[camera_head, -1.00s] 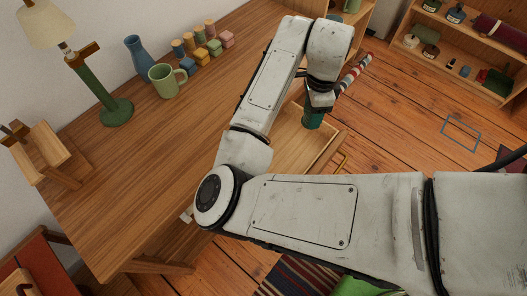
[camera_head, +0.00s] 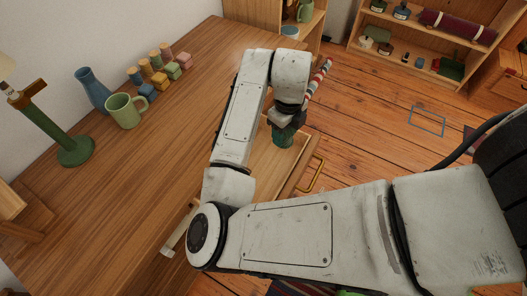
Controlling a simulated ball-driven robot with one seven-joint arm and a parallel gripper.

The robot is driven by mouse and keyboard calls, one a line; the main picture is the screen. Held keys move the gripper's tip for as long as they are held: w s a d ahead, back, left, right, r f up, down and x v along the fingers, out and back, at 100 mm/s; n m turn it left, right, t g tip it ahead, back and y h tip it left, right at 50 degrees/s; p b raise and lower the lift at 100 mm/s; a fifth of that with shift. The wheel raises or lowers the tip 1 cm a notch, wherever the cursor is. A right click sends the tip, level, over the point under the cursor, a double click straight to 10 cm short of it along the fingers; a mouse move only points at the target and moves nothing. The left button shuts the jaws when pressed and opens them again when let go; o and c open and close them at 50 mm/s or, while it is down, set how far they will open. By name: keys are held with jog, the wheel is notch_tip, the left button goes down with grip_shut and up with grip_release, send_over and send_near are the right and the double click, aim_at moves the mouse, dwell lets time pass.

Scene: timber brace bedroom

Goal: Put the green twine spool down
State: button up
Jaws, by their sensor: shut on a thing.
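The green twine spool (camera_head: 283,136) is in my gripper (camera_head: 281,122), just below the end of my arm. My gripper is shut on it; the fingers are partly hidden by the wrist. The spool hangs upright over an open wooden drawer (camera_head: 264,166) at the table's right side. I cannot tell whether its lower end touches the drawer floor.
A green mug (camera_head: 124,111), a blue vase (camera_head: 92,89) and several coloured blocks (camera_head: 161,68) stand on the wooden table (camera_head: 120,165). A green lamp stand (camera_head: 73,150) is at the left. A low shelf (camera_head: 455,75) stands at the back right. Bare floor lies right of the drawer.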

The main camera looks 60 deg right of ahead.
jog(key=w+a+f, duration=0.2)
jog(key=f, duration=0.1)
jog(key=w+a+f, duration=0.1)
jog(key=f, duration=0.1)
jog(key=shift+w+f, duration=0.25)
jog(key=shift+w, duration=0.1)
jog(key=shift+w+a+f+b, duration=0.15)
jog(key=shift+f+b, duration=0.25)
jog(key=shift+f, duration=1.4)
jog(key=shift+f, duration=0.2)
jog(key=o, duration=1)
jog(key=shift+r, duration=0.15)
notch_tip(320, 180, up, 12)
jog(key=shift+r+p, duration=0.1)
jog(key=shift+p, duration=0.4)
